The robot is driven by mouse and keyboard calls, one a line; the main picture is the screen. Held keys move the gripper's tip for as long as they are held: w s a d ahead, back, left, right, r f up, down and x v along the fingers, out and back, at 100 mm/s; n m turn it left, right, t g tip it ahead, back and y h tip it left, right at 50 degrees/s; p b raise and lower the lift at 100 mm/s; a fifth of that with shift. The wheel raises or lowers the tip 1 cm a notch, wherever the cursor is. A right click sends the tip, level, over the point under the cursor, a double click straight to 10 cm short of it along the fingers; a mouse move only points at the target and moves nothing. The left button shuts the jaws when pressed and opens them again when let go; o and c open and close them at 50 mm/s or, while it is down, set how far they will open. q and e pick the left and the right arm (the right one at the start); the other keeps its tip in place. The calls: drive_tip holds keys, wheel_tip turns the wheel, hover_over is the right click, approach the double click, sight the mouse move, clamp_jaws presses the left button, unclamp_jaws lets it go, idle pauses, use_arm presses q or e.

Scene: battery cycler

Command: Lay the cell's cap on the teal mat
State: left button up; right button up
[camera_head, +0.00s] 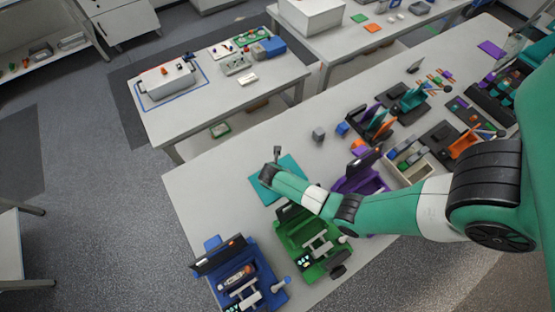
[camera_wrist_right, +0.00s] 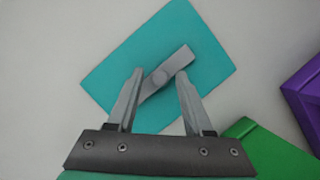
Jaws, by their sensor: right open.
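The teal mat (camera_head: 291,166) lies near the left end of the long table, and it fills the middle of the right wrist view (camera_wrist_right: 190,50). A grey bar-shaped cap with a round boss (camera_wrist_right: 161,77) appears to lie flat on the mat, slanted. My right gripper (camera_wrist_right: 160,75) is open, with its fingers on either side of the cap's middle. In the head view my right gripper (camera_head: 274,157) is low over the mat, and the cap cannot be made out there. A blue cycler (camera_head: 262,268) holds a cylindrical cell (camera_head: 236,277) under a raised lid. My left gripper is not in view.
A green cycler (camera_head: 300,250) stands close to the mat, with a purple one (camera_head: 360,182) beyond it, under my right arm. A grey cube (camera_head: 318,134) and a blue block (camera_head: 342,128) sit right of the mat. The table's left corner is clear.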

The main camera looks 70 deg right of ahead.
drive_tip(key=p+v, duration=0.3)
drive_tip(key=v, duration=0.9)
drive_tip(key=shift+r, duration=0.15)
